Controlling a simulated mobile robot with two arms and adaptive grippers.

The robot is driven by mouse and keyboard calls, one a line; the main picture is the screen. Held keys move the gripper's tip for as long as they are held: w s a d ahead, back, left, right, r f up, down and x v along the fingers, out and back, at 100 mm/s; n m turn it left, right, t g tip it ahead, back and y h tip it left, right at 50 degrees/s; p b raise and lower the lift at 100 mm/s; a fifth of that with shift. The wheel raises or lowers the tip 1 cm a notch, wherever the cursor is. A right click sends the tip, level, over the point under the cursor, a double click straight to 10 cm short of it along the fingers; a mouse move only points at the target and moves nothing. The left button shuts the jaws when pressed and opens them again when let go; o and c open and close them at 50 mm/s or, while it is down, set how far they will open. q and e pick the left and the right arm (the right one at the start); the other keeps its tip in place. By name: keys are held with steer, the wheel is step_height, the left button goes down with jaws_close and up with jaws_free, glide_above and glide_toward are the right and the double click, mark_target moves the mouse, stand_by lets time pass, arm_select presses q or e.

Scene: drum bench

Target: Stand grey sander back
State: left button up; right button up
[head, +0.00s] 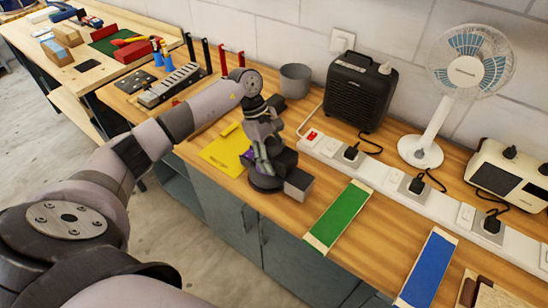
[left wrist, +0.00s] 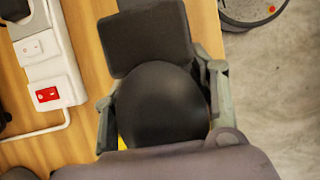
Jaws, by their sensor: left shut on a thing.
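The grey sander (head: 284,160) is dark grey, with a round base and a boxy part pointing right. It is upright near the front edge of the bench in the head view. My left gripper (head: 263,150) comes down on it from above and is shut on its body. In the left wrist view the sander's rounded dark top (left wrist: 163,105) sits between the two fingers, with its box part above it in the picture. I cannot tell whether its base touches the bench. My right gripper is not in view.
A yellow sheet (head: 226,150) lies left of the sander. A green strip (head: 340,216) and a blue strip (head: 428,268) lie to the right. Behind are a white power strip (head: 386,178), a grey cup (head: 295,80), a black heater-like box (head: 359,92) and a fan (head: 468,72).

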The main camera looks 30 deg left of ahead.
arm_select(q)
steer(key=shift+s+f, duration=0.15)
steer(key=shift+f, duration=0.25)
steer(key=shift+d+f+b, duration=0.1)
steer(key=shift+b, duration=0.2)
steer(key=o, duration=1)
steer(key=shift+s+f, duration=0.2)
steer(key=o, duration=0.4)
steer(key=shift+w, duration=0.25)
steer(key=shift+r, duration=0.1)
steer(key=shift+r, duration=0.2)
